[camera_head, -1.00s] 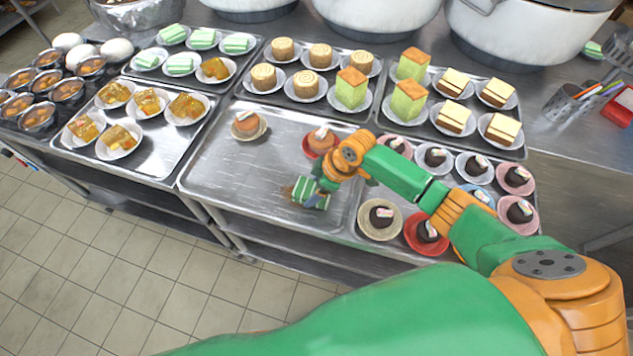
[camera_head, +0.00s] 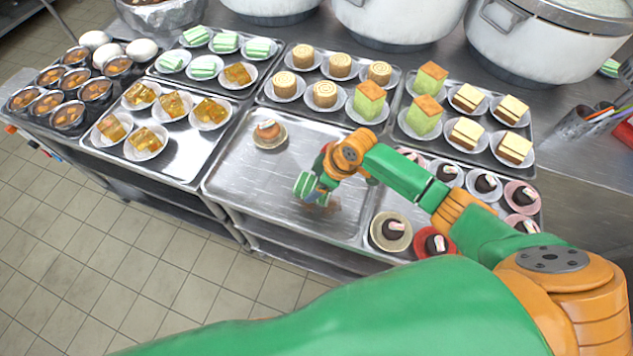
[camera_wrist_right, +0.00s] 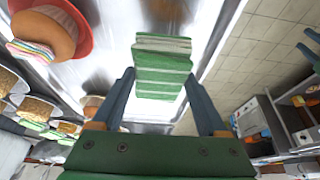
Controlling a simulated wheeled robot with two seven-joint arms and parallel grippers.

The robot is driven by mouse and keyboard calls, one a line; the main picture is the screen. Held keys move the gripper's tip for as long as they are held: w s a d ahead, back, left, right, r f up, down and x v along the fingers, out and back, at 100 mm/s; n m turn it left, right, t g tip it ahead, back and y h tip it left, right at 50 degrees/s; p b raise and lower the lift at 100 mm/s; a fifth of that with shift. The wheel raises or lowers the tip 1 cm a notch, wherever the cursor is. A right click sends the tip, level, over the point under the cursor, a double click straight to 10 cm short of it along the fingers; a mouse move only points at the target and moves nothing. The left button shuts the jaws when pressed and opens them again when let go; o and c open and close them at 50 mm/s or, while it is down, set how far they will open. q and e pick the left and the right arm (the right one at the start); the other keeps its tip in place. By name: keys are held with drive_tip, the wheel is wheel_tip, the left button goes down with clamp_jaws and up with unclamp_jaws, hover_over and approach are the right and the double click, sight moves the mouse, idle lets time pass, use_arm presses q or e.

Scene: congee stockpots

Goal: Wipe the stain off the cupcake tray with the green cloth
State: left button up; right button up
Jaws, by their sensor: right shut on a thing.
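The cupcake tray (camera_head: 235,180) is a shiny metal tray at the front middle of the counter. A cupcake on a pale plate (camera_head: 268,134) sits near its back left. Another cupcake, on a red plate, shows in the right wrist view (camera_wrist_right: 45,38) and is hidden behind my arm in the head view. My right gripper (camera_head: 314,184) is shut on the green striped cloth (camera_head: 304,185), which also hangs between the fingers in the wrist view (camera_wrist_right: 163,68). A brownish stain (camera_head: 328,204) shows on the tray just right of the cloth, partly covered by the gripper.
Chocolate cakes on coloured plates (camera_head: 395,230) stand close on the right. Trays of rolls (camera_head: 325,94), green cakes (camera_head: 424,115) and yellow jelly pieces (camera_head: 147,139) surround the tray. Large pots (camera_head: 400,22) stand behind. The tray's left part is bare.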

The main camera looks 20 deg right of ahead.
sight(311, 185)
drive_tip(key=shift+w+r, duration=0.2)
drive_tip(key=shift+r, duration=0.65)
drive_tip(key=shift+r+p, duration=0.35)
drive_tip(key=shift+s+r, duration=0.3)
drive_tip(key=shift+w+f, duration=0.1)
